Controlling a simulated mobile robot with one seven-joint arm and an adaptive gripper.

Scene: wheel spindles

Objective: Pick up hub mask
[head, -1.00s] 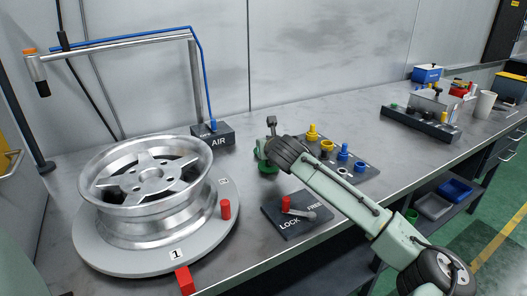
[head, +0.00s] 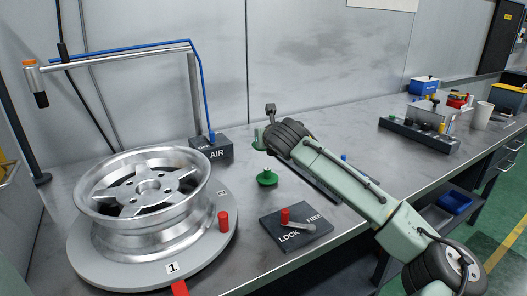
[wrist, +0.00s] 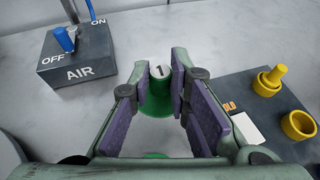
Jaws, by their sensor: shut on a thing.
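A green hub mask with a pale top marked "1" (wrist: 160,92) stands between the fingers of my gripper (wrist: 165,72) in the wrist view. My gripper (head: 264,139) is shut on it, above the bench to the right of the AIR box. In the head view only a bit of green (head: 258,139) shows beside the gripper, and the arm hides the rest. A second green piece with a round flange (head: 267,178) sits on the bench just below and nearer. Green also shows low in the wrist view, but I cannot tell whether it is that piece.
The AIR switch box (head: 212,149) stands to the left behind. A silver wheel (head: 145,187) sits on a round turntable (head: 130,277) at left. The LOCK/FREE box (head: 297,232) is in front. A rack with yellow plugs (wrist: 267,103) is to the right.

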